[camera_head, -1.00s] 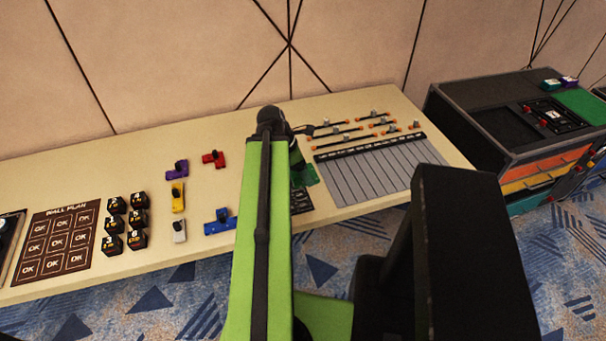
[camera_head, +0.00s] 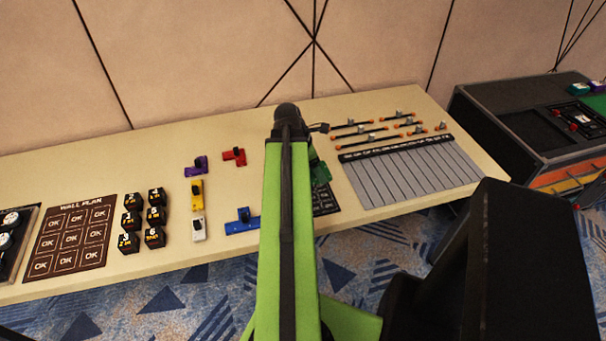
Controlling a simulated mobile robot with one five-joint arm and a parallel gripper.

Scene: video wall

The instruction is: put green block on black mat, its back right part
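The green block (camera_head: 320,173) shows just right of my arm, over or at the back of the black mat; part of it is hidden, and I cannot tell whether it rests there or is held up. The black mat (camera_head: 326,203) has pale grid lines; only its right part shows, the rest being behind my arm. My gripper is hidden behind my green arm, so its fingers and any hold on the block cannot be seen.
Left of my arm lie a blue block (camera_head: 242,222), a red block (camera_head: 234,156), a purple block (camera_head: 196,166), a yellow block (camera_head: 197,196) and a white block (camera_head: 198,230). A grey striped board (camera_head: 410,178) with several orange-tipped rods behind it lies right. A dark cabinet (camera_head: 500,135) stands beyond.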

